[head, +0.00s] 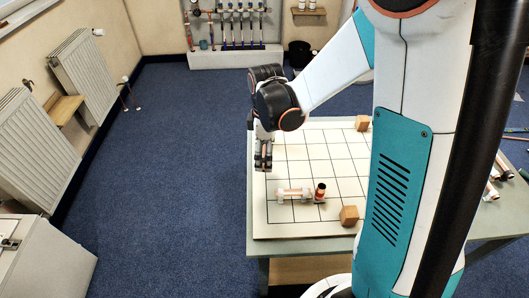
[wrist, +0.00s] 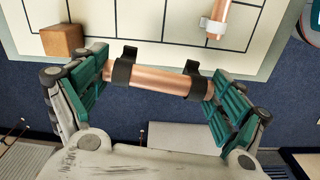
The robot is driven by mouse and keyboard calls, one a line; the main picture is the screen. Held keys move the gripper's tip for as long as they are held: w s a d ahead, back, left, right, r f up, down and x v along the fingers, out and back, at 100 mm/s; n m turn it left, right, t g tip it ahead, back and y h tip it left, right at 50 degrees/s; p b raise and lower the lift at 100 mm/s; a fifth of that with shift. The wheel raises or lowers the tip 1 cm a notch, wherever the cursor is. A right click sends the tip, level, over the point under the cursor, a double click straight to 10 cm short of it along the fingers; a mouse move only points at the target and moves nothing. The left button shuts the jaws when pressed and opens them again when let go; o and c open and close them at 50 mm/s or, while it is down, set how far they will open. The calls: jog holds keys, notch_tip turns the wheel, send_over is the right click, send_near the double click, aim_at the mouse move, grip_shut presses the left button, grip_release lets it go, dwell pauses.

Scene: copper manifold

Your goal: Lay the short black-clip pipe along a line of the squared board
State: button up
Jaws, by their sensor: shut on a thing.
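A short copper pipe with two black clips (wrist: 150,78) is held lengthwise between the fingers of my gripper (wrist: 158,82), one finger at each end. In the head view my gripper (head: 263,155) hangs at the left edge of the squared board (head: 285,224), and the pipe is mostly hidden there. The board is cream with dark grid lines; its edge also shows in the wrist view (wrist: 270,55), beyond the pipe. The pipe appears above the board's edge; I cannot tell its exact height.
A pipe with white clips (head: 295,194) lies on the board, beside a small upright dark-and-red piece (head: 320,192). Wooden blocks stand at the front (head: 349,215) and back (head: 361,122). The board's middle squares are clear. Radiators (head: 88,75) line the left wall.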

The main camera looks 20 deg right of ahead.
jog(key=shift+s+n, duration=0.15)
jog(key=shift+n, duration=0.55)
jog(key=shift+f+b, duration=3.55)
jog(key=shift+f, duration=0.95)
jog(key=shift+f+b, duration=0.35)
jog(key=shift+f, duration=0.05)
jog(key=o, duration=0.8)
jog(key=shift+o, duration=0.2)
jog(key=shift+r, duration=0.15)
jog(key=shift+r+p, duration=3.3)
jog(key=shift+r, duration=1.1)
